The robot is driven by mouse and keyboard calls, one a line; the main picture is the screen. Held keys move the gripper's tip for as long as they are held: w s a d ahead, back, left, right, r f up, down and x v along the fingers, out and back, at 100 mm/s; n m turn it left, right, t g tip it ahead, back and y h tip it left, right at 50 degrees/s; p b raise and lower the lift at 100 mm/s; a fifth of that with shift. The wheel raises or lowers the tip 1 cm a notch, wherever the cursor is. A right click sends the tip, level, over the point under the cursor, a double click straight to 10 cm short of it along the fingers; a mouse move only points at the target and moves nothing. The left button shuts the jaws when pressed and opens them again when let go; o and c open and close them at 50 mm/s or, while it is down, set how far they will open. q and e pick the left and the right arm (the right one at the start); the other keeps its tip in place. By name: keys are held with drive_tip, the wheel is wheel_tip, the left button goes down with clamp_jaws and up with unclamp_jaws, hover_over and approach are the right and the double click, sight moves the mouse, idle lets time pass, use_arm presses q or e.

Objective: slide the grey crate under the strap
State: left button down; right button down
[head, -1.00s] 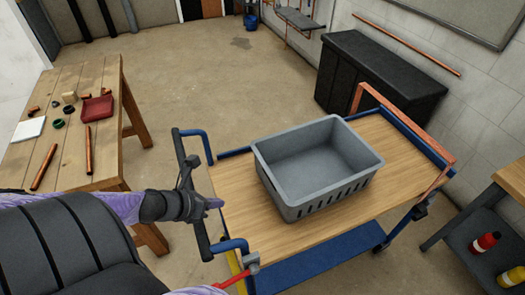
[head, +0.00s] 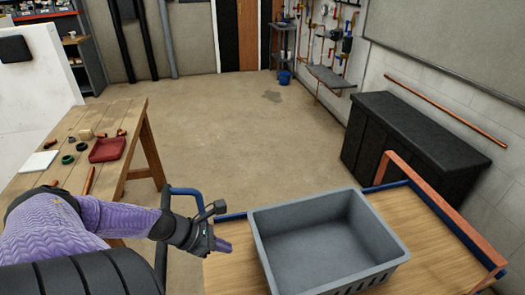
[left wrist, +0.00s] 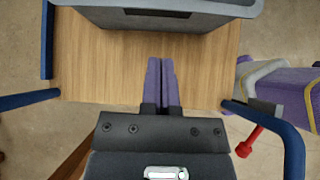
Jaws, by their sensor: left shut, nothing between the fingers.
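The grey crate (head: 330,245) sits upright and empty on the wooden top of a blue-framed cart (head: 228,270). An orange-brown strap (head: 448,218) arches over the cart's far right end. The crate is short of it, with bare wood between them. My left gripper (head: 222,244) is shut and empty, just left of the crate. In the left wrist view my purple fingertips (left wrist: 160,62) point at the crate's wall (left wrist: 100,16), with a small gap of wood between. My right gripper does not show; a purple part of my right arm shows at right in the left wrist view.
A wooden table (head: 120,120) with a red tray (head: 106,150) and small parts stands at left. A black cabinet (head: 410,140) stands beyond the cart by the wall. A red-handled part (left wrist: 250,142) sits by the cart's blue handle (left wrist: 285,130). The middle floor is clear.

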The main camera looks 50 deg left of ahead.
use_arm(q)
drive_tip(key=w+d+f+b, duration=0.1)
drive_tip(key=w+f+b, duration=0.1)
drive_tip(key=f+b, duration=0.1)
drive_tip(key=w+d+f+b, duration=0.1)
drive_tip(key=f+b, duration=0.3)
drive_tip(key=w+d+f+b, duration=0.1)
drive_tip(key=w+f+b, duration=0.1)
drive_tip(key=f+b, duration=0.1)
drive_tip(key=shift+w+f, duration=0.35)
drive_tip(key=shift+f, duration=0.35)
drive_tip(key=shift+w+d+f+b, duration=0.3)
